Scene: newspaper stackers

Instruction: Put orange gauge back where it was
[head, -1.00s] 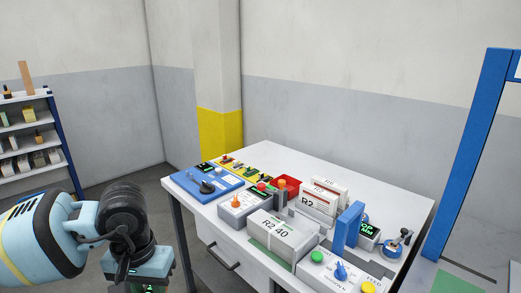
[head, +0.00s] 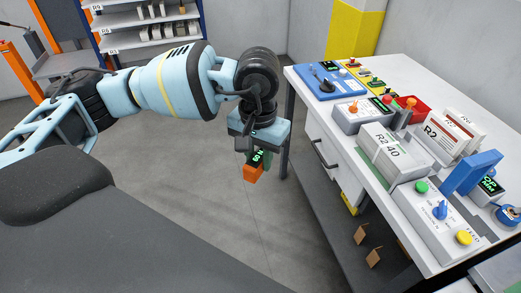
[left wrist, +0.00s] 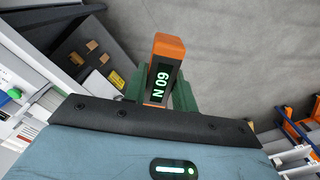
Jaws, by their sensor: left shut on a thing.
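The orange gauge (head: 252,173) hangs under my left gripper (head: 261,158), above the grey floor to the left of the white table (head: 440,95). It has a dark display with green characters. In the left wrist view the gauge (left wrist: 168,45) is upright between the two green fingers of the gripper (left wrist: 160,92), which is shut on it. The gauge is clear of the table. My right gripper is not in view.
The table holds a blue panel (head: 322,88), a grey control box (head: 358,116), an R2 40 box (head: 386,153), a blue upright piece (head: 473,172) and a button panel (head: 432,218). Shelves (head: 150,38) stand at the back left. Open floor lies under the gauge.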

